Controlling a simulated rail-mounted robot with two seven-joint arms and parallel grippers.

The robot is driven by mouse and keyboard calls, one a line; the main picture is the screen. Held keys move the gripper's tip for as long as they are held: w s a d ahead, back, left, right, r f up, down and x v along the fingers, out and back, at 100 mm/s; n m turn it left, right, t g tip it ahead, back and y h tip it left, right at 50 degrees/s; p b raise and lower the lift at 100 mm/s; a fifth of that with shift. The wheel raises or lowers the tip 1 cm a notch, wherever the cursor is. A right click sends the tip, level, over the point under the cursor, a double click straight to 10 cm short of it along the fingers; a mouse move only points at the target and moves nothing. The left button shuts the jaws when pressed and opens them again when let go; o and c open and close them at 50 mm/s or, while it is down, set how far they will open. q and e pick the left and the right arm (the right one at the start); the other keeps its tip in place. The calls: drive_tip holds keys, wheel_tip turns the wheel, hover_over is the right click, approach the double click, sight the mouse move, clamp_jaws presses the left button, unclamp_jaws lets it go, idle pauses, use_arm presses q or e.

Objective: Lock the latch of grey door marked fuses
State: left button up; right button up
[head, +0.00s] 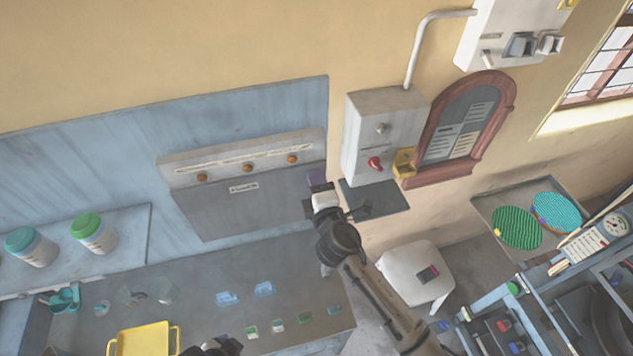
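A wide grey panel (235,210) with a small label plate hangs on the blue wall board, under a ledge with three orange knobs. The label is too small to read, so I cannot tell whether this is the door marked fuses. My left gripper (215,347) shows only as a dark piece at the bottom edge.
A grey wall box (375,140) with a red knob (375,163) is right of the panel. The workbench (190,260) below holds a yellow tray (143,342), jars and small cards. A white stool (415,272) and a tray with round discs (490,205) are at right.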

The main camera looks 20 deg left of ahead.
drive_tip(key=shift+o, duration=0.6)
drive_tip(key=b+v, duration=0.2)
drive_tip(key=v, duration=1.1)
drive_tip(key=shift+s+d, duration=0.3)
